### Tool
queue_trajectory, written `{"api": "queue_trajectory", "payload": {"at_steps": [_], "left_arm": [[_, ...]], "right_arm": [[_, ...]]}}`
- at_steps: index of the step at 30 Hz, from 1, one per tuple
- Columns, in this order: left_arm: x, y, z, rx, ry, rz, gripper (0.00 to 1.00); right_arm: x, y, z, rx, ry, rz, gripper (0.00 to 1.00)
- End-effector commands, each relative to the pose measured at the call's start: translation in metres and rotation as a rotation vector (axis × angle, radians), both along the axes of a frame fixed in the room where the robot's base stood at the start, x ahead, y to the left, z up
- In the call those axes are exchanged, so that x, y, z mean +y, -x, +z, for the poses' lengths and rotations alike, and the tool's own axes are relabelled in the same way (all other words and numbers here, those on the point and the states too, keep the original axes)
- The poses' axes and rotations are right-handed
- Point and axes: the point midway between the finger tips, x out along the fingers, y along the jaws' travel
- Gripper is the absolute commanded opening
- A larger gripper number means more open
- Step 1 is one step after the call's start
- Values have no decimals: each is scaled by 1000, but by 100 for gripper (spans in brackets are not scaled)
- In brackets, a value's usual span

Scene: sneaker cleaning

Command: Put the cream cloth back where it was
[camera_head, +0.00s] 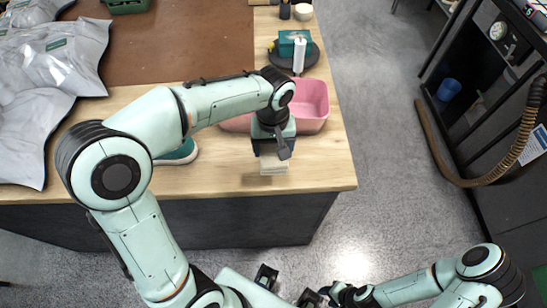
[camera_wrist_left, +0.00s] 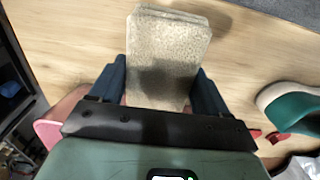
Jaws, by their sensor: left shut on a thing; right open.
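My left gripper (camera_head: 273,153) is over the front right part of the wooden table (camera_head: 325,170), pointing down. It is shut on the cream cloth (camera_head: 273,168), a folded, layered rectangular pad. In the left wrist view the cloth (camera_wrist_left: 172,45) sits between the two dark fingers of the left gripper (camera_wrist_left: 163,85) and extends past them. The cloth is low over the tabletop; I cannot tell whether it touches. My right gripper (camera_head: 320,294) is open at the bottom of the head view, away from the table and partly hard to make out.
A pink basin (camera_head: 313,107) stands just behind my left gripper. A teal and white shoe (camera_head: 180,153) is to the left, partly hidden by my arm. A green box and white bottle (camera_head: 299,55) stand on a dark round tray behind. Silver bags (camera_head: 50,60) lie far left. Bare wood surrounds the cloth.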

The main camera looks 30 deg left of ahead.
Motion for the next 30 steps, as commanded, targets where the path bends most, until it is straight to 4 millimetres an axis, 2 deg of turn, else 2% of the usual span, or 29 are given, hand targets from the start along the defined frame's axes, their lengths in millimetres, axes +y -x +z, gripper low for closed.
{"api": "queue_trajectory", "payload": {"at_steps": [5,12,25,26,27,28,30], "left_arm": [[0,0,-15,1,0,1,52],[0,0,-49,1,-1,0,52],[0,0,-56,-1,0,1,52],[0,0,-56,-1,0,1,80],[0,0,-55,-1,0,1,93],[0,0,-55,-1,0,0,100],[0,0,-55,-1,0,0,100]], "right_arm": [[0,1,-2,1,0,0,43],[0,3,-7,3,0,0,43],[0,5,-10,6,0,0,43],[0,5,-10,6,0,0,43],[0,5,-10,5,1,0,43],[0,5,-9,5,1,0,43],[0,5,-9,5,1,0,43]]}}
